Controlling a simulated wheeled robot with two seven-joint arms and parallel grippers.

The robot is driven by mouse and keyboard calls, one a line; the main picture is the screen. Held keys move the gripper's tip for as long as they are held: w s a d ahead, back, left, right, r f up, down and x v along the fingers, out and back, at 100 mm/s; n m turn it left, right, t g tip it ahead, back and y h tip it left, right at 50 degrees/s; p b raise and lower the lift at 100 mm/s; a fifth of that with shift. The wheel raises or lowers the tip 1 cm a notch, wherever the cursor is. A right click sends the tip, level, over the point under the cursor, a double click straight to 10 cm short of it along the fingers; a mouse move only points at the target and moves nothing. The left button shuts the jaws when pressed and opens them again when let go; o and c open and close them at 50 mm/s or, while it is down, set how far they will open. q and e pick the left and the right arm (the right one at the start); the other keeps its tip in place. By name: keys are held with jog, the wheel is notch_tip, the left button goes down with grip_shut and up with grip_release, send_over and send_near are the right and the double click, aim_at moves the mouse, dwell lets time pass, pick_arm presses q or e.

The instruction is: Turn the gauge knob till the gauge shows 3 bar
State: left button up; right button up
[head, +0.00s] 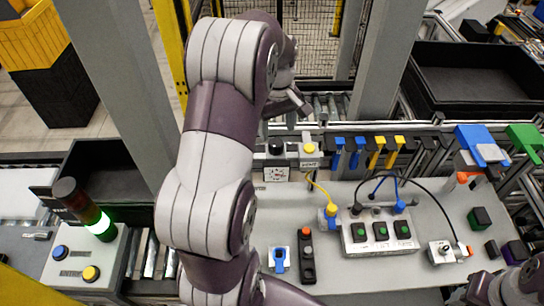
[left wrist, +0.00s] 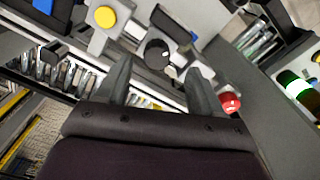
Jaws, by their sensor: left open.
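The black gauge knob (head: 276,147) sits on top of a grey fixture at the back of the bench. Below it is the white gauge face (head: 275,174) with red marks; its reading is too small to make out. My left gripper (head: 279,120) is open and empty, just above and behind the knob. In the left wrist view, the knob (left wrist: 158,52) shows just beyond and between the fingertips (left wrist: 159,66), with no clear contact. Part of my right arm shows at the lower right corner; its fingers cannot be made out.
A yellow button (head: 309,148) stands just right of the knob. Blue and yellow handles hang on a rail to the right. A panel (head: 377,247) with several green-buttoned modules stands in front. A lit signal tower (head: 100,222) and a black bin (head: 103,170) are at the left.

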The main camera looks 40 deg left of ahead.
aim_at(276, 142)
pick_arm(q)
jog(key=f, duration=0.2)
jog(key=a+f+b, duration=0.1)
jog(key=f, duration=0.1)
jog(key=w+f+b, duration=0.1)
jog(key=f, duration=0.1)
jog(key=shift+a+f, duration=0.15)
jog(key=shift+f, duration=0.15)
jog(key=shift+f+b, duration=0.25)
jog(key=shift+b, duration=0.1)
jog(key=shift+s+d+f, duration=0.1)
jog(key=shift+s+d, duration=0.1)
jog(key=shift+d, duration=0.15)
jog(key=shift+w+a, duration=0.1)
jog(key=shift+a, duration=0.05)
jog(key=shift+c, duration=0.9)
jog(key=c, duration=0.9)
pick_arm(e)
jog(key=f, duration=0.1)
jog(key=a+f, duration=0.1)
jog(key=shift+w+a+f, duration=0.25)
jog(key=shift+w+f, duration=0.05)
jog(key=shift+f, duration=0.1)
